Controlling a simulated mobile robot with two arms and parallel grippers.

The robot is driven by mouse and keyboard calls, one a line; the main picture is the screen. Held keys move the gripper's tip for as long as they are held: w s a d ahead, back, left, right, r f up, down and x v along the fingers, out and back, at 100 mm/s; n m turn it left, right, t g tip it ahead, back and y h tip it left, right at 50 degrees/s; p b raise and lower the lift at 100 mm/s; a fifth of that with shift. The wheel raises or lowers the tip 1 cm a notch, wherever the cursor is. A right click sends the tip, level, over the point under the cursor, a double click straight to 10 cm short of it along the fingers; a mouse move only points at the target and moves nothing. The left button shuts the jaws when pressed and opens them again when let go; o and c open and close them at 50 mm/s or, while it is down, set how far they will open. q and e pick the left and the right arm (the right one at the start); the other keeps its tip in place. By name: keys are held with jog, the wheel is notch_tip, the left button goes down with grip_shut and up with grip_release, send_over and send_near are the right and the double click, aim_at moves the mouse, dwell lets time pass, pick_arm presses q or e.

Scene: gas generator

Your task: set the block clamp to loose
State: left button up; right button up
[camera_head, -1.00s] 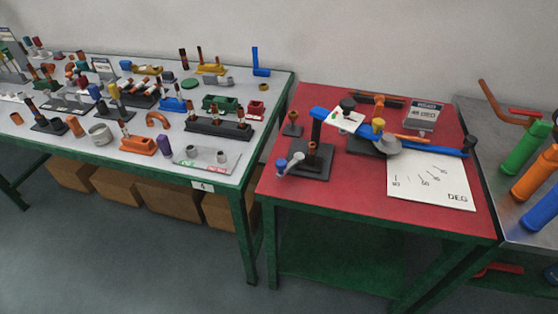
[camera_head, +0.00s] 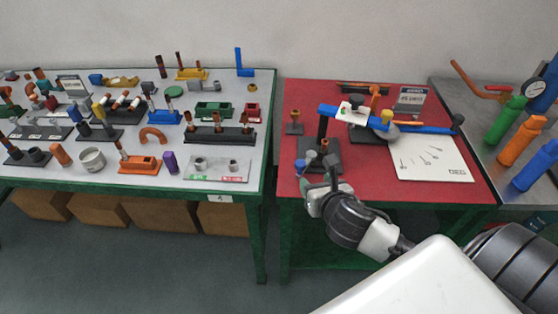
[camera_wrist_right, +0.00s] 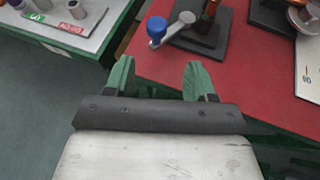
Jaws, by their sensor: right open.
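The block clamp looks to be the dark block (camera_head: 330,150) at the front left of the red table, with a copper-coloured tube and a small lever ending in a blue knob (camera_head: 311,155). My left gripper is out of view.
A blue bar (camera_head: 350,117) runs across the red table (camera_head: 370,185) from the clamp's post towards a white degree sheet (camera_head: 435,158). A crowded grey table (camera_head: 110,170) stands left, with a gap between. Gas cylinders (camera_head: 522,140) stand right.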

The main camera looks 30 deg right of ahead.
aim_at(301, 164)
jog(key=shift+n, duration=0.4)
jog(key=x, duration=0.7)
jog(key=r+x, duration=0.1)
jog(key=x, duration=0.2)
jog(key=shift+w+a, duration=0.1)
jog(key=shift+w, duration=0.4)
jog(key=shift+c, duration=0.3)
grip_shut()
